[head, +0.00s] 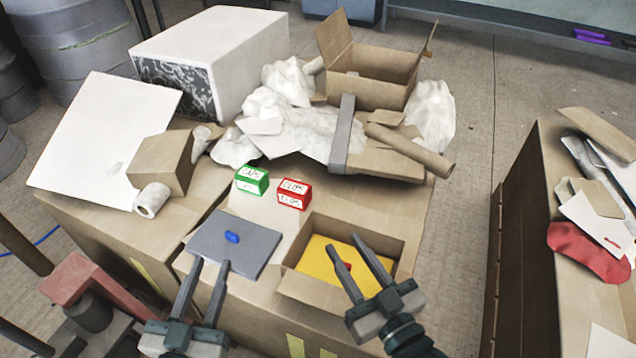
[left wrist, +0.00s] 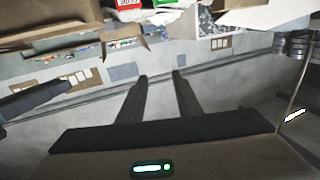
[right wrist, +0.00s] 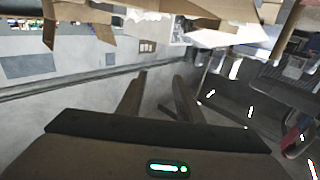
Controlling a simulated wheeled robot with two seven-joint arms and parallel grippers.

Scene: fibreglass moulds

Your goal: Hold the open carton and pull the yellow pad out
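The open carton (head: 303,292) stands at the front of the table in the head view. The yellow pad (head: 315,262) lies inside it, with a small red piece (head: 348,266) on top, partly hidden by a finger. My right gripper (head: 341,242) is open and empty; its fingers overlap the carton and pad in the head view, and I see no contact. My left gripper (head: 210,260) is open and empty, left of the carton, its fingertips over the front of a grey plate (head: 255,247) with a blue piece (head: 232,236). Both wrist views show spread fingers with nothing between them.
Green (head: 252,181) and red (head: 294,194) boxes stand behind the carton. Farther back are a small box (head: 160,163), a paper roll (head: 151,200), white wrapping (head: 290,115), a cardboard tube (head: 410,150) and another open carton (head: 370,93). A second table (head: 545,200) is at right.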

